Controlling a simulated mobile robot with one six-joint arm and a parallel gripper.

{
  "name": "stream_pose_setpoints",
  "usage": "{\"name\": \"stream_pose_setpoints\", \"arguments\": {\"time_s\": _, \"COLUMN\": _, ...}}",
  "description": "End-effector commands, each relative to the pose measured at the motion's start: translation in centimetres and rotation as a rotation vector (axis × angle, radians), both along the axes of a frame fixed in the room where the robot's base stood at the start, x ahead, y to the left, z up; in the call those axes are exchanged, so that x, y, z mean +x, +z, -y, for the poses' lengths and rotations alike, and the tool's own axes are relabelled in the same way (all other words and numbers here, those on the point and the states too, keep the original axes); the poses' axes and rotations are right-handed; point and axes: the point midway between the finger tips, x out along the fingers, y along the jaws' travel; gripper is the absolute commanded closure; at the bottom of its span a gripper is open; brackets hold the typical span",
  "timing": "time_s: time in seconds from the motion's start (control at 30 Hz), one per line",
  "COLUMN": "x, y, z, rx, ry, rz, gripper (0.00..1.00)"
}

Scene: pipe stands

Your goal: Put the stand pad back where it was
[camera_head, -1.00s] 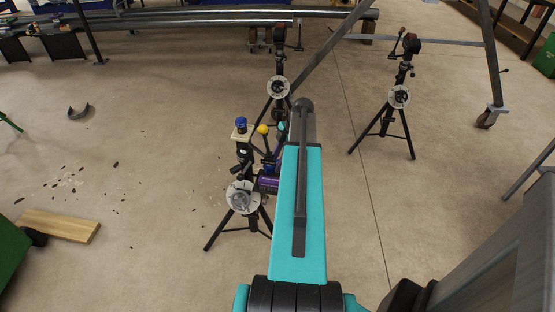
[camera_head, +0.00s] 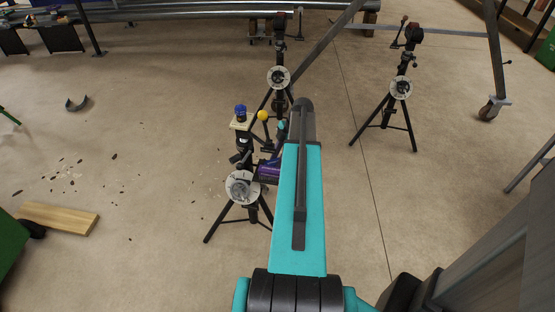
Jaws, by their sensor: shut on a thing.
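The nearest tripod stand (camera_head: 242,187) has a pale disc at its hub and spread black legs. A beige, flat pad (camera_head: 241,122) with a blue cylinder on top shows above it, on a dark upright piece; I take it for the stand pad. My gripper (camera_head: 246,161), dark with a purple body, reaches in from the right, just below the pad and above the disc. It is shut on this piece. My teal arm hides part of the gripper, and the fingertips are small and unclear. I cannot tell whether the pad touches the stand.
A yellow ball knob (camera_head: 262,115) stands close right of the pad. Another tripod stand (camera_head: 278,77) is behind, and a third (camera_head: 400,88) at right. A wooden plank (camera_head: 58,217) lies at left. Long pipes (camera_head: 190,20) lie along the back. Floor left of the near stand is mostly open.

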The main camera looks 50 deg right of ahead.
Motion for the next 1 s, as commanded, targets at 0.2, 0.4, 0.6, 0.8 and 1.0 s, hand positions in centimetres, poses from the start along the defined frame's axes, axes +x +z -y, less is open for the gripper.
{"name": "stream_pose_setpoints", "arguments": {"time_s": 0.2, "x": 0.0, "y": 0.02, "z": 0.0, "rx": 0.0, "ry": 0.0, "rz": 0.0, "gripper": 0.83}}
{"name": "stream_pose_setpoints", "arguments": {"time_s": 0.4, "x": 0.0, "y": -0.02, "z": 0.0, "rx": 0.0, "ry": 0.0, "rz": 0.0, "gripper": 0.83}}
{"name": "stream_pose_setpoints", "arguments": {"time_s": 0.6, "x": 0.0, "y": -0.26, "z": 0.0, "rx": 0.0, "ry": 0.0, "rz": 0.0, "gripper": 0.83}}
{"name": "stream_pose_setpoints", "arguments": {"time_s": 0.8, "x": 0.0, "y": -0.35, "z": 0.0, "rx": 0.0, "ry": 0.0, "rz": 0.0, "gripper": 0.61}}
{"name": "stream_pose_setpoints", "arguments": {"time_s": 1.0, "x": 0.0, "y": -0.34, "z": 0.0, "rx": 0.0, "ry": 0.0, "rz": 0.0, "gripper": 0.61}}
